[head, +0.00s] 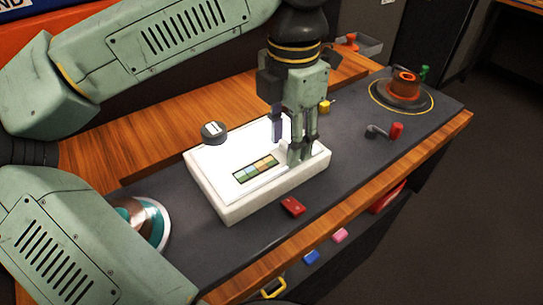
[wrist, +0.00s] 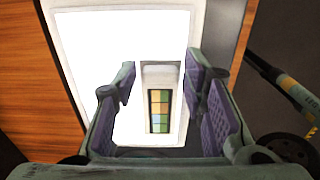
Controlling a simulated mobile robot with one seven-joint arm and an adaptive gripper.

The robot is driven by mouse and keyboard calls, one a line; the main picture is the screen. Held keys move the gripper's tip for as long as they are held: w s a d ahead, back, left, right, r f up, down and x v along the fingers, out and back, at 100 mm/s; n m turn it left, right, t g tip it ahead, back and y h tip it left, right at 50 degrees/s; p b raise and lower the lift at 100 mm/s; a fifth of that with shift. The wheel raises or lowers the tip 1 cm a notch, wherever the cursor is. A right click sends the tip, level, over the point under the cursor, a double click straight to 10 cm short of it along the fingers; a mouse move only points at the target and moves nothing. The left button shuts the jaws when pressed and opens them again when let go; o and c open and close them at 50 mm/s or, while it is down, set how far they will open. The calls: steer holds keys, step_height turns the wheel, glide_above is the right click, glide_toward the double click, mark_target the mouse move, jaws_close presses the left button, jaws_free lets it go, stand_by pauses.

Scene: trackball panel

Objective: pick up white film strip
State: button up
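The film strip (head: 255,169) lies on the white light box (head: 232,206); it has a dark edge and green, tan and orange frames. In the wrist view the strip (wrist: 159,111) stands upright in the picture, inside a pale border, seen between my fingers. My gripper (head: 288,142) points down over the right part of the light box, to the right of the strip in the head view. In the wrist view my gripper (wrist: 163,84) is open, its purple pads apart with nothing held. Its exact height above the box is unclear.
A round grey-topped item (head: 213,132) is at the box's back-left corner. A red block (head: 292,207) lies in front of the box.

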steer(key=c, duration=0.6)
steer(key=shift+r, duration=0.15)
